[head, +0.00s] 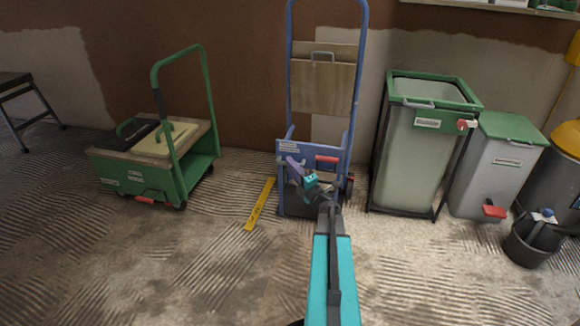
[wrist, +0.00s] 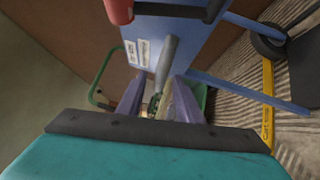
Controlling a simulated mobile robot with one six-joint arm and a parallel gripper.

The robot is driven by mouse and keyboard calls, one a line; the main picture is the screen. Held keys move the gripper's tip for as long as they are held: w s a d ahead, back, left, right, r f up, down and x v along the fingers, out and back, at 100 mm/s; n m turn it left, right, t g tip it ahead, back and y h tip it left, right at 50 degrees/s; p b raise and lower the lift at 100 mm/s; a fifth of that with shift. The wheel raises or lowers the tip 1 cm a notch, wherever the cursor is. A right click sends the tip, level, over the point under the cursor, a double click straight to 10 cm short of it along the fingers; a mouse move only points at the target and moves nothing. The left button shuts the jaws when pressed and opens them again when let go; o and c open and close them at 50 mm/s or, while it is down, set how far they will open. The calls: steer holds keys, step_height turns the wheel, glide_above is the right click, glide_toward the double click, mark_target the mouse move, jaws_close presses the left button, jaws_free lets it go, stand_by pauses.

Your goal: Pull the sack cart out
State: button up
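The blue sack cart (head: 357,75) stands upright against the back wall in the head view, with a wooden board on its upper frame. Its blue lower panel (wrist: 190,42) fills the upper middle of the wrist view. My gripper (head: 291,163) is in front of the left side of that panel. In the wrist view its two purple fingers (wrist: 158,92) stand apart, open. A grey bar handle (wrist: 167,60) on the panel reaches down toward the gap between them; I cannot tell whether they touch it. A red grip (head: 327,159) is on the panel to the right.
A green platform trolley (head: 186,176) stands left. A yellow strip (head: 260,204) lies on the floor left of the cart. A green-rimmed bin (head: 410,165) stands close on the right, then a grey bin (head: 487,178) and a black bucket (head: 527,248). The front floor is clear.

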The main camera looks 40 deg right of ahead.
steer(key=p+v, duration=0.3)
steer(key=v, duration=0.9)
steer(key=shift+s, duration=0.3)
